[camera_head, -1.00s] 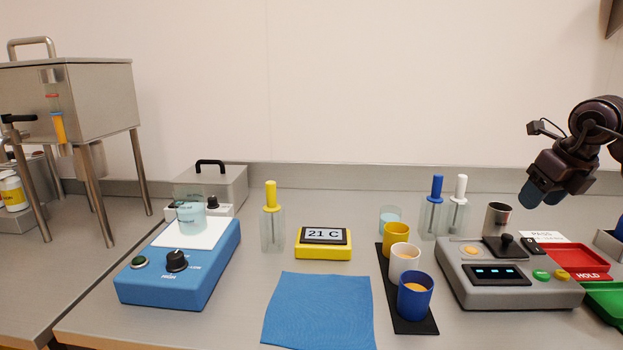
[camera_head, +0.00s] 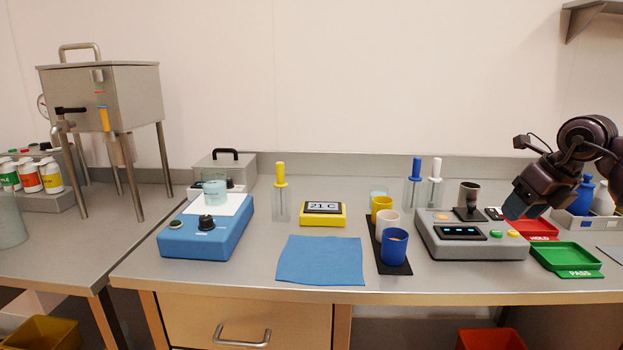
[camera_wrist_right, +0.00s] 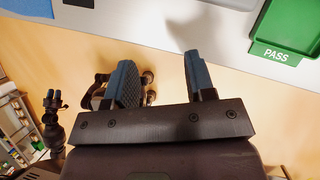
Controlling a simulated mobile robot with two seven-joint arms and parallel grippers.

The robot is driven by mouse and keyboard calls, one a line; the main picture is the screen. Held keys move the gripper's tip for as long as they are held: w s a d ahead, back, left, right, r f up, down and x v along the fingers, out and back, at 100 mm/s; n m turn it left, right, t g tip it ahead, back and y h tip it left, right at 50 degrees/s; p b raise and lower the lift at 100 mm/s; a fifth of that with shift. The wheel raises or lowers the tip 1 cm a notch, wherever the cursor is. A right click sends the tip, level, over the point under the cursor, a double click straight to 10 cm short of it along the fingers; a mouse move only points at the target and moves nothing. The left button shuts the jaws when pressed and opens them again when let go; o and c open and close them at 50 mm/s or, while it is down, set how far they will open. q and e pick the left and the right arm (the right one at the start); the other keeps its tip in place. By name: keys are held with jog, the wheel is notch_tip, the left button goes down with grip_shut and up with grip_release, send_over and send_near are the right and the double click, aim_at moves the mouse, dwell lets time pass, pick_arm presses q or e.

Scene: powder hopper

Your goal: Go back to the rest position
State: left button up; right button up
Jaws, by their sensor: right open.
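My right gripper (camera_head: 512,208) is raised at the right of the bench in the head view, in front of the red HOLD tray. In the right wrist view its two blue fingers (camera_wrist_right: 158,80) stand apart with nothing between them. The floor and the bench's front edge lie beyond them. My left gripper is not in the head view.
The green PASS tray (camera_head: 566,259) and red HOLD tray (camera_head: 535,230) lie on the bench at right. A grey instrument (camera_head: 470,240), a row of cups (camera_head: 395,245), a blue cloth (camera_head: 320,260) and a blue stirrer (camera_head: 207,235) stand further left. The steel hopper (camera_head: 100,95) is at far left.

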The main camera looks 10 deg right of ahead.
jog(key=a+f+y, duration=0.1)
jog(key=a+f, duration=0.1)
jog(key=a+f+y, duration=0.2)
jog(key=f, duration=0.1)
jog(key=a+f+y+p, duration=0.1)
jog(key=a+f, duration=0.2)
jog(key=shift+s+f+y, duration=0.1)
jog(key=shift+s+y, duration=0.2)
jog(key=shift+s, duration=0.05)
jog(key=s+a+f+m+t+y+p, duration=0.2)
jog(key=s+a+f+m+t+y, duration=0.3)
jog(key=s+a+f+m+y, duration=0.45)
pick_arm(q)
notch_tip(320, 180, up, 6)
jog(key=p, duration=0.4)
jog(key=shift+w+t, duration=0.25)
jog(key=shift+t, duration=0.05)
pick_arm(e)
jog(key=s+a+f+m+h, duration=0.2)
jog(key=s+f+m+h, duration=0.6)
jog(key=s+m, duration=0.3)
jog(key=s+a+f+m+t+h, duration=0.1)
jog(key=s+a+f+m+h, duration=0.2)
jog(key=s+f+m+h, duration=0.5)
jog(key=s+f+m, duration=0.1)
jog(key=s+m, duration=0.2)
jog(key=m, duration=0.4)
jog(key=shift+f+m+t, duration=0.2)
jog(key=shift+m+t, duration=0.1)
jog(key=shift+m, duration=0.05)
